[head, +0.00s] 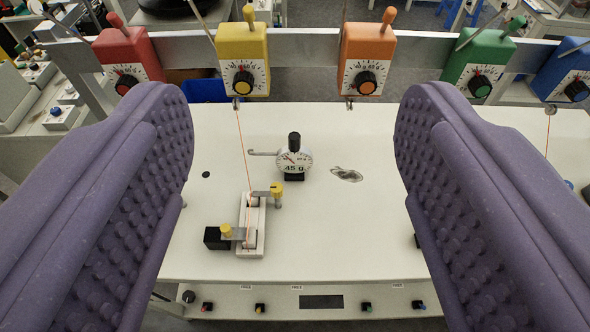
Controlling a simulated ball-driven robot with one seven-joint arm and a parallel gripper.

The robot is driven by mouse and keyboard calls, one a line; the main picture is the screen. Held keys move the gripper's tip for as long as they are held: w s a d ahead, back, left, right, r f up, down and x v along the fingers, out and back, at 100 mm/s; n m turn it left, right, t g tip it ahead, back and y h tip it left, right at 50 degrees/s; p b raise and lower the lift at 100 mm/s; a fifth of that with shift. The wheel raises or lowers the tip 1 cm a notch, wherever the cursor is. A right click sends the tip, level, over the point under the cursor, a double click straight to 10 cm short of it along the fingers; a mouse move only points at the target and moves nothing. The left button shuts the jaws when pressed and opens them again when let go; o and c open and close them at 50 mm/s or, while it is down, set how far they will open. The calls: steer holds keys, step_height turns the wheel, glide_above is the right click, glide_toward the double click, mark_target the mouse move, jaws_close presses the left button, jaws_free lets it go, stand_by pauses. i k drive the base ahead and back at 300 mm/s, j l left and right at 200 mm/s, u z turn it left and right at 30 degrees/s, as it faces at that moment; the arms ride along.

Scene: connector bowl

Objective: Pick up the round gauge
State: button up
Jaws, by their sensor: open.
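The round gauge (294,162) stands on the white board, a little above the picture's middle. It has a white dial, a black knob on top, a dark base and a thin metal hook reaching out to the left. My gripper (295,145) shows as two purple, studded fingers at the left and right sides of the view. They are spread wide with nothing between them in contact. The gauge appears between them in the picture, farther off and untouched.
A white clamp fixture (251,228) with yellow knobs sits just below left of the gauge. An orange cord runs from it up to the yellow dial box (243,60). Red, orange, green and blue boxes hang along the metal rail (308,50). A metallic oval piece (346,174) lies right of the gauge.

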mark_target(294, 159)
steer(key=i+j+u, duration=0.25)
steer(key=i, duration=0.2)
steer(key=i+j+u, duration=0.1)
steer(key=i+u, duration=0.15)
steer(key=i, duration=0.2)
